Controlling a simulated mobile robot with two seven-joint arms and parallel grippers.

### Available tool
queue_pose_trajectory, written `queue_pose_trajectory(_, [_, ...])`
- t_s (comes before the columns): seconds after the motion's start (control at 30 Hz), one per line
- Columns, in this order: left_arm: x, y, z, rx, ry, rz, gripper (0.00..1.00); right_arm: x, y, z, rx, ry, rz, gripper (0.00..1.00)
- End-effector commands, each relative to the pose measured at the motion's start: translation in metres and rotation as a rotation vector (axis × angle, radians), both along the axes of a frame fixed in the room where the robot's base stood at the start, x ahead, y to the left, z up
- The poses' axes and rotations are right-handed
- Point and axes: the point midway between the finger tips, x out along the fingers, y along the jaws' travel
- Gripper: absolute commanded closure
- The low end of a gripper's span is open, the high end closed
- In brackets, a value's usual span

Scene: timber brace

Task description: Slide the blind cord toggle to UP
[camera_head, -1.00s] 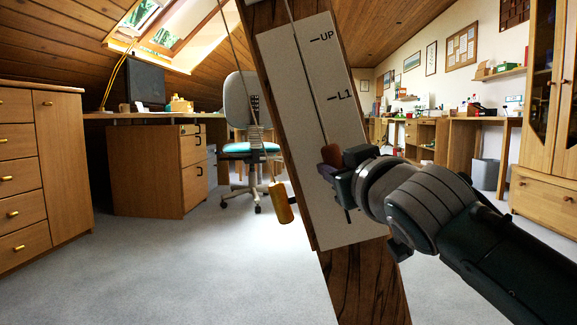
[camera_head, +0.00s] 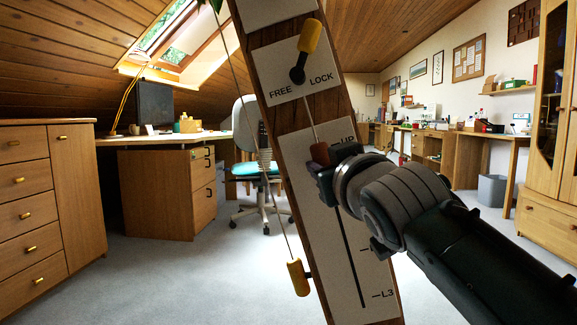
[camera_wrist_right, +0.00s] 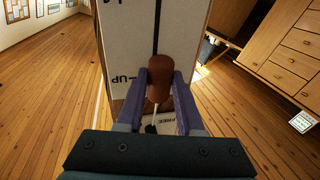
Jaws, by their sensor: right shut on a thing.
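The toggle is a dark red-brown knob (camera_head: 320,152) on the slot of a white scale plate (camera_head: 335,270) fixed to a tilted timber brace. It appears about level with the UP mark, though parallax makes the exact match hard to judge. My right gripper (camera_head: 322,165) is shut on the knob from the right. In the wrist view the knob (camera_wrist_right: 158,78) sits between the two fingers, with the UP label upside down beside it. The L3 mark shows at the plate's lower end; my gripper hides part of the scale. My left gripper is not in view.
Above the scale, a FREE/LOCK plate (camera_head: 265,68) carries a yellow-handled lever (camera_head: 309,37) pointing up and slightly right. A thin cord runs left of the brace, near a yellow-handled part (camera_head: 299,278). A desk (camera_head: 165,190) and a chair (camera_head: 255,170) stand behind.

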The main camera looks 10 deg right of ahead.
Motion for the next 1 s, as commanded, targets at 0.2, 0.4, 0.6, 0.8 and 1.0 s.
queue_pose_trajectory(0.2, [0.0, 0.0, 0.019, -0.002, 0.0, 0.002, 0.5, 0.001, 0.004, 0.025, 0.001, -0.013, 0.004, 1.0])
queue_pose_trajectory(0.4, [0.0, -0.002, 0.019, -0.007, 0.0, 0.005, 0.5, 0.001, 0.005, 0.026, 0.0, -0.017, 0.005, 1.0])
queue_pose_trajectory(0.6, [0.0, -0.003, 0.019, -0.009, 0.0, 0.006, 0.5, 0.001, 0.005, 0.027, 0.0, -0.019, 0.006, 0.63])
queue_pose_trajectory(0.8, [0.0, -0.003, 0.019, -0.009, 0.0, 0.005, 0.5, 0.001, 0.004, 0.024, 0.0, -0.011, 0.003, 0.4])
queue_pose_trajectory(1.0, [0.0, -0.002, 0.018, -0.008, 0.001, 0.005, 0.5, 0.001, 0.004, 0.022, 0.0, -0.006, 0.002, 0.34])
